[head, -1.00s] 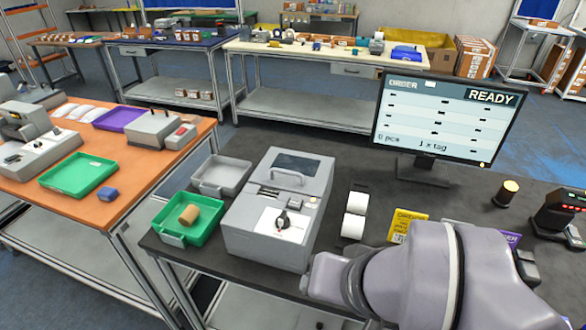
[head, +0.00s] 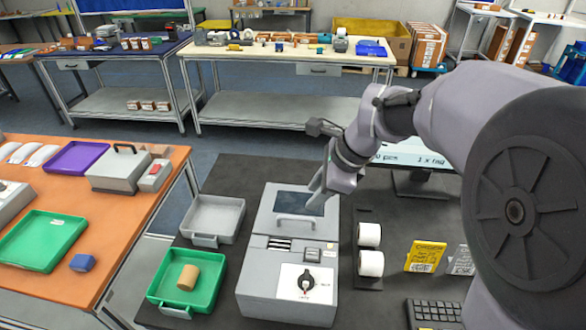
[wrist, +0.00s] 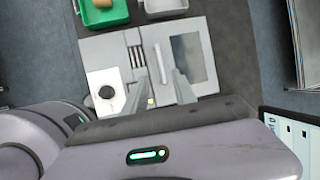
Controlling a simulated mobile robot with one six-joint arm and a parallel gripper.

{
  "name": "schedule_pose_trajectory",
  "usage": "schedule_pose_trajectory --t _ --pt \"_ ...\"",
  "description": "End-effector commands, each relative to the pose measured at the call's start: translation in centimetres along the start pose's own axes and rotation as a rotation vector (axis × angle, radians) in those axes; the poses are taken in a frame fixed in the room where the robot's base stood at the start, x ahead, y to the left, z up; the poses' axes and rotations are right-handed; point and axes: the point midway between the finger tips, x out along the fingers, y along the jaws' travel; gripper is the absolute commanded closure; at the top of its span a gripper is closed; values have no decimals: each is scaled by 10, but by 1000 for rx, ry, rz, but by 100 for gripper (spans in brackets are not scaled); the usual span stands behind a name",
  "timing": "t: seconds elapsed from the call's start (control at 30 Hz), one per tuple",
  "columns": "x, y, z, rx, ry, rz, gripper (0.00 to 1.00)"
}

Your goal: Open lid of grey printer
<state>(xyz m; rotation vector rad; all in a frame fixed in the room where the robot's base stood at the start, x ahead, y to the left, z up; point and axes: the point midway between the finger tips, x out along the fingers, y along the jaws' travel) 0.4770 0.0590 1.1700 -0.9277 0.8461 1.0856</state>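The grey printer (head: 262,290) stands on the dark table in the head view. Its lid (head: 265,210) is shut, with a dark window and a light bar handle (head: 296,221) across the front part. A black knob sits on a white panel in front. In the wrist view the lid (wrist: 197,38) and handle (wrist: 158,62) are on the right half of the printer. My gripper (head: 316,196) is above the lid's right side. In the wrist view my gripper (wrist: 160,74) is open, its fingers spread either side of the handle's line; contact is not visible.
A green tray (head: 157,290) with a tan roll and a grey tray (head: 240,210) stand left of the printer. White label rolls (head: 369,236) stand close on its right. A monitor (head: 420,157) is partly behind my arm. A keyboard (head: 435,313) lies front right.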

Motion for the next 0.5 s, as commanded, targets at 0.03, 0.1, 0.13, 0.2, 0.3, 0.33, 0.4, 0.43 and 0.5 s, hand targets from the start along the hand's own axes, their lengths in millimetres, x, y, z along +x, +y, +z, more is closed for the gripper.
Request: schedule_pose_trajectory --t 0.03,0.1,0.13,0.2,0.3,0.33,0.4,0.43,0.5 --pt "20 2 -2 -3 1 4 67" --pt "42 2 -2 -1 0 4 67" --pt "50 2 -2 -3 1 4 67" --pt "69 2 -2 -3 1 3 67" --pt "89 2 -1 -3 0 2 67" --pt "94 1 -1 -3 1 2 67" --pt "101 1 -1 -3 1 0 67" --pt "103 1 -1 -3 1 0 67" --pt "107 0 0 -2 1 0 67"
